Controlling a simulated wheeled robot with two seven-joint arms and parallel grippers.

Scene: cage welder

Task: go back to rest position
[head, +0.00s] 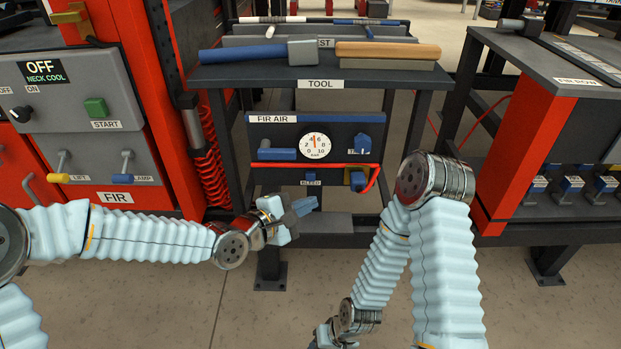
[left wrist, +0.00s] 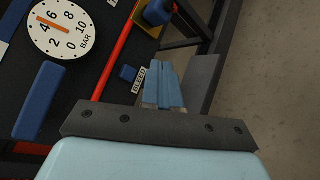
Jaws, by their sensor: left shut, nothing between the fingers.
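My left gripper (head: 304,206) is in front of the lower part of the FIR AIR panel (head: 270,137), below the BLEED label (head: 311,183). Its blue fingers lie together and hold nothing. In the left wrist view the closed fingers (left wrist: 166,88) show beside the BLEED label and the dark panel. I cannot tell whether they touch anything. My right arm folds down at the right of the head view, and its far end (head: 328,335) is at the bottom edge. The right fingertips are cut off by the frame.
A red FIR cabinet (head: 150,110) is left. A red-and-dark cabinet (head: 525,150) is right. Floor is open in front.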

